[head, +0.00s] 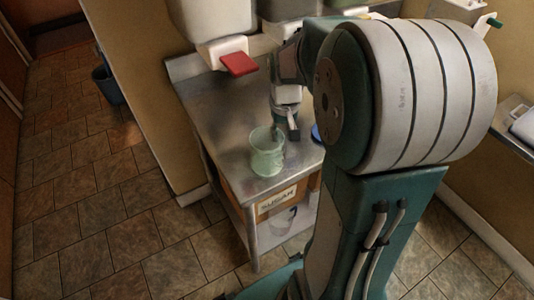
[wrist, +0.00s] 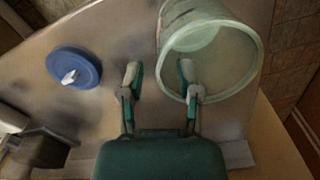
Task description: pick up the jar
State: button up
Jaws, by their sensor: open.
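The jar (head: 266,152) is a pale green, translucent, open-topped vessel standing on the metal table near its front end. It also shows in the wrist view (wrist: 212,88), at the upper right, with its round rim towards the camera. The left finger is clear of the jar, over bare table. In the head view my gripper (head: 292,128) is just behind and right of the jar, partly hidden by my arm.
A blue round lid (wrist: 74,68) lies on the metal table (head: 215,105), left of my gripper in the wrist view. White dispensers, one with a red flap (head: 239,64), hang over the table's back. A bin labelled SUGAR (head: 277,202) sits below. Tiled floor lies open at left.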

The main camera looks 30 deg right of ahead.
notch_tip(320, 180, down, 5)
jog(key=shift+w+r, duration=0.1)
jog(key=shift+r, duration=0.1)
jog(key=shift+c, duration=0.3)
grip_shut()
jog(key=shift+r, duration=0.1)
